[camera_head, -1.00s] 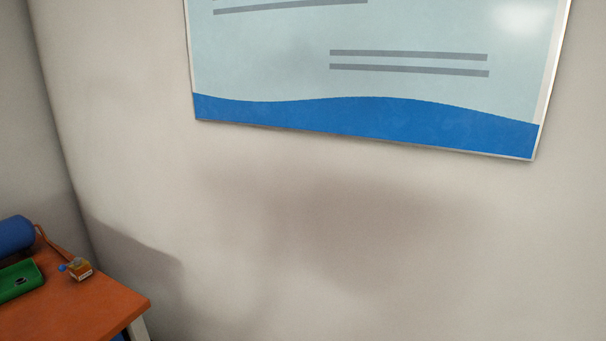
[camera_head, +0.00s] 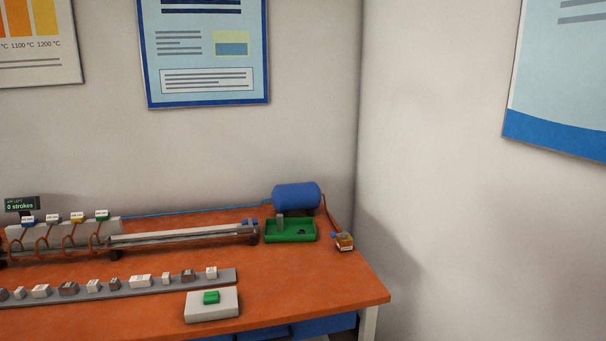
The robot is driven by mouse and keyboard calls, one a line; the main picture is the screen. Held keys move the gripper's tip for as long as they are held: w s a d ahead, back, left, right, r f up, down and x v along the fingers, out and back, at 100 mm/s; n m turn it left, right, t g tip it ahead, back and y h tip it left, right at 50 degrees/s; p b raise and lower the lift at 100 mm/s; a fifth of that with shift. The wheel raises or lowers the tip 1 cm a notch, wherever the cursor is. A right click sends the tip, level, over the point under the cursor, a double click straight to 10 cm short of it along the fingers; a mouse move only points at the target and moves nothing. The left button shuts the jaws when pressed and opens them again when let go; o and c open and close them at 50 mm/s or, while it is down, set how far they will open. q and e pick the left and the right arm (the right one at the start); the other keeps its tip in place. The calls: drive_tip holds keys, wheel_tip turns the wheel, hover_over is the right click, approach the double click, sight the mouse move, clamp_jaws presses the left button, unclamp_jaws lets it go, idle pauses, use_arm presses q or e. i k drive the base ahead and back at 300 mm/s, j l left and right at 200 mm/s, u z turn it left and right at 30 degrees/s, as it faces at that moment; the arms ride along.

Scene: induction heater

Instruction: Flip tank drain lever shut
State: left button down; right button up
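A blue tank (camera_head: 297,196) lies on its side at the back right of the orange workbench (camera_head: 290,275). A small orange-brown block (camera_head: 344,241) with a blue lever (camera_head: 336,235) sits near the bench's right edge, joined to the tank by a reddish pipe (camera_head: 330,214). The lever is too small to tell its position. Neither of my grippers shows in the head view.
A green tray (camera_head: 290,236) with a grey post stands in front of the tank. A long rail (camera_head: 185,236), coils (camera_head: 60,236), a strip of several small blocks (camera_head: 120,284) and a white box with a green button (camera_head: 211,305) occupy the bench. Bare bench lies at the front right.

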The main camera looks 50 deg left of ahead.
sight(343, 234)
drive_tip(key=u, duration=3.15)
drive_tip(key=z, duration=1.8)
drive_tip(key=i+j+u, duration=0.3)
drive_tip(key=i, duration=0.15)
drive_tip(key=i+j+u, duration=0.2)
drive_tip(key=i+u, duration=0.15)
drive_tip(key=i, duration=0.05)
